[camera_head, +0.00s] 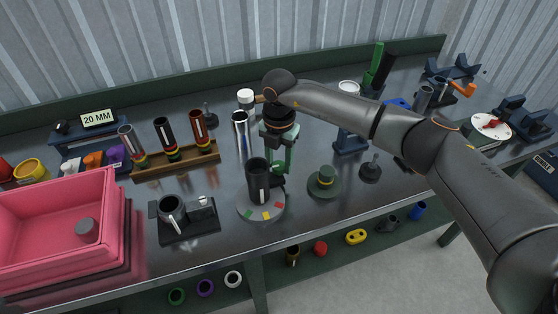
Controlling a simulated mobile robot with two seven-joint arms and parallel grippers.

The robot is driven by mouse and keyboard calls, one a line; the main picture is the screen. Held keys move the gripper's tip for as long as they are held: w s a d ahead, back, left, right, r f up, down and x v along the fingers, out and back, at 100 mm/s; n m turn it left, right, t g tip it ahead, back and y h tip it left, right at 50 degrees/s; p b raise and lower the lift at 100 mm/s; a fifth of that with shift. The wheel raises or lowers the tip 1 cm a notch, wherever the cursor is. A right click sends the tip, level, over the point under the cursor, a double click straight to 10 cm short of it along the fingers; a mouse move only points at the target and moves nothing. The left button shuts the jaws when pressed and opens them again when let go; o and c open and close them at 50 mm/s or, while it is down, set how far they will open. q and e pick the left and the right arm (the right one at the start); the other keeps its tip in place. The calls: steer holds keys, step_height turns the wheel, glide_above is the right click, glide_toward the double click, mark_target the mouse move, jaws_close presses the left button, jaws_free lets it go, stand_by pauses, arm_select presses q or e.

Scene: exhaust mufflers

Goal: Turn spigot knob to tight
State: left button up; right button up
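A black upright cylinder (258,182) stands on a round grey disc (243,213) with red, green and yellow patches on its front. It looks like the spigot knob, but no label confirms this. My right arm reaches in from the right, and its gripper (277,155) points down just behind and right of the cylinder. The gripper's lower part overlaps the cylinder's right side in the picture. I cannot tell whether they touch or how far apart the fingers are. My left gripper is out of view.
A green stepped disc (323,182) stands right of the cylinder. A grey clamp block (186,220) and pink bin (50,222) are left. Several tubes stand in a wooden rack (176,161) behind. A white dial with a red handle (491,125) is far right.

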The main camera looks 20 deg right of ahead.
mark_target(279, 165)
steer(key=o, duration=0.4)
steer(key=shift+c, duration=0.2)
step_height(279, 165, up, 12)
steer(key=b, duration=0.1)
steer(key=shift+r+b, duration=0.25)
steer(key=shift+b, duration=0.1)
